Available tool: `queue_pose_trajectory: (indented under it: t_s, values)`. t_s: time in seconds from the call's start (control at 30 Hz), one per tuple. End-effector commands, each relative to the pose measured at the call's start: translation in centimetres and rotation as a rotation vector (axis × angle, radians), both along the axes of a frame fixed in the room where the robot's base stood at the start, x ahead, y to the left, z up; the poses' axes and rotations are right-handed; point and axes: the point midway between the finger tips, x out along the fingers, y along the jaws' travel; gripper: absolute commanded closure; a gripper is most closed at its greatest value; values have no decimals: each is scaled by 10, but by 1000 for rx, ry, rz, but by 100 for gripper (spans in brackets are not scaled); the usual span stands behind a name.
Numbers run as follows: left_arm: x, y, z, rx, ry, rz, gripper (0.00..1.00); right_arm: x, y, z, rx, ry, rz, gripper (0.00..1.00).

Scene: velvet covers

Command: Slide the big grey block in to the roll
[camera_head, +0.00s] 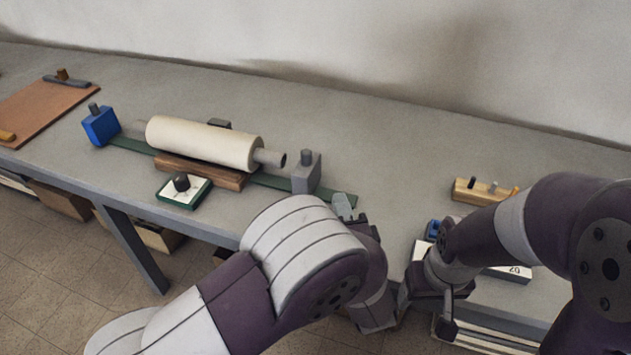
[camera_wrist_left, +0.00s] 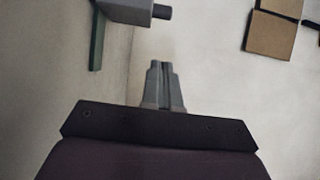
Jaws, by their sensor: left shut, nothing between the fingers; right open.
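The big grey block (camera_head: 306,176) stands upright on the green rail (camera_head: 270,181), just right of the roll's grey shaft end. The cream roll (camera_head: 203,142) lies along the rail on a wooden cradle (camera_head: 200,171). A blue block (camera_head: 100,126) stands at its left end. My left gripper (camera_head: 343,206) is shut and empty, right of the grey block near the rail's right end. In the left wrist view its fingers (camera_wrist_left: 165,74) are together, and the grey block (camera_wrist_left: 130,10) shows apart at the top. My right gripper (camera_head: 428,311) is open near the table's front edge, partly hidden.
A small green-edged plate with a black knob (camera_head: 184,191) lies in front of the roll. A brown board (camera_head: 40,108) lies far left.

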Motion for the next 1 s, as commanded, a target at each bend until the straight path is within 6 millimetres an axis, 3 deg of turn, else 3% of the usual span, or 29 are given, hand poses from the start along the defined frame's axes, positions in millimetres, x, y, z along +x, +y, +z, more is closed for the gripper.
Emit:
queue_pose_trajectory:
  t_s: [0.4,0.63,1.0]
  values:
    - [87,21,1,-5,0,3,100,0,0,-11,0,0,0,30]
    - [102,47,2,-4,1,1,100,0,0,-14,0,0,0,30]
    - [105,52,2,-5,2,-1,100,0,0,-15,0,0,0,30]
